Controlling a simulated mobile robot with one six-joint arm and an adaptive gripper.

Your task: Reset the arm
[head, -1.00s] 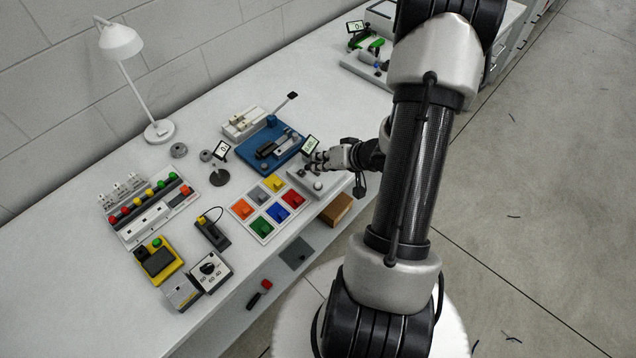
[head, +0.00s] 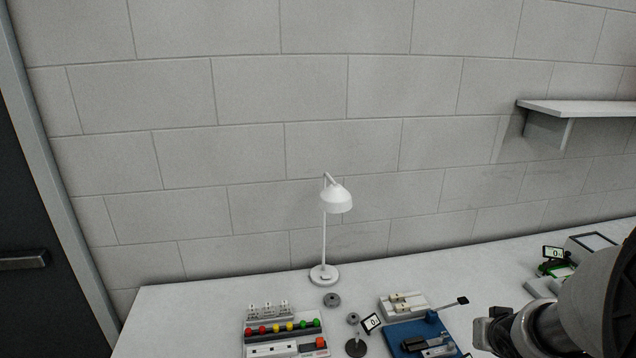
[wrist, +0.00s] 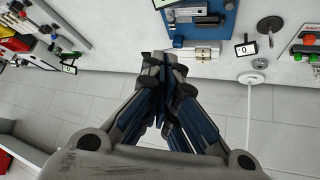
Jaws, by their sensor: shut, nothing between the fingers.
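My gripper (wrist: 168,88) fills the middle of the wrist view, its dark fingers pressed together with nothing between them. In the head view, part of my arm and wrist shows at the right edge; the fingertips cannot be made out there. The white workbench (head: 190,310) lies below and beyond. The blue fixture (head: 408,338) with a black-tipped lever stands near my wrist in the head view, and it also shows at the top of the wrist view (wrist: 222,22). The gripper touches nothing that I can see.
A white lamp (head: 336,198) stands at the back of the bench. A panel of coloured buttons (head: 285,328) and a small display on a stand (head: 371,323) are in front. A wall shelf (head: 580,108) is at upper right. A dark door (head: 30,220) is at left.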

